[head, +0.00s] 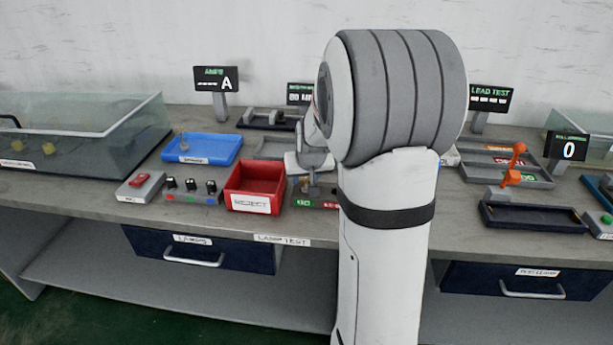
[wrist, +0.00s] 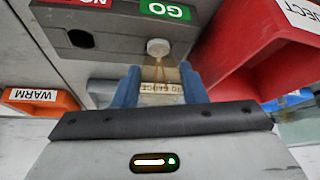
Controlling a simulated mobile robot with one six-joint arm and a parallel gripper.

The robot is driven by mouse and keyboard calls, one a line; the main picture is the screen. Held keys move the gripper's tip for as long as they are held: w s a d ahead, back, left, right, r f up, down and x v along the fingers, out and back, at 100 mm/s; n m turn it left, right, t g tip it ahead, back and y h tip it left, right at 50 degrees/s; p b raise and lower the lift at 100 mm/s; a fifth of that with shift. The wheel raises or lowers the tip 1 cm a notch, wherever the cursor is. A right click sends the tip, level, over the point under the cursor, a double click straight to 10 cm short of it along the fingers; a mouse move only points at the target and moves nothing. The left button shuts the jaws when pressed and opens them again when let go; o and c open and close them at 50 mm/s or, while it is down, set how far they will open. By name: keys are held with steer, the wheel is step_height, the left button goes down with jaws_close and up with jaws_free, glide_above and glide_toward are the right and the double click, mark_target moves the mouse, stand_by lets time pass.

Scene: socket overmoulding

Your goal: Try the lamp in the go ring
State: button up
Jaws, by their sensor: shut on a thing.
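My gripper (wrist: 160,78) is shut on a small lamp (wrist: 158,47), which has a pale round end and thin amber-coloured sides. The lamp points away from the fingers towards the grey gauge block (wrist: 115,32). Its pale end appears over the block's edge near the green GO label (wrist: 166,10); I cannot tell whether it is inside the go ring, which is hidden. A dark opening shows nearer the red NO label (wrist: 88,2). In the head view my gripper (head: 312,184) is low over the gauge block, and my arm covers part of it.
The red reject bin (head: 256,180) stands close beside the gauge block, its wall near my fingers. An orange WARM tray (wrist: 40,101) lies on the other side in the wrist view. A blue tray (head: 203,147) and a knob panel (head: 188,191) are farther left.

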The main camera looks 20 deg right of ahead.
steer(key=shift+r, duration=0.2)
stand_by(0.4)
steer(key=shift+r+p, duration=0.95)
steer(key=shift+r, duration=0.35)
steer(key=shift+r, duration=0.1)
steer(key=shift+r+p, duration=1.85)
steer(key=shift+r, duration=1)
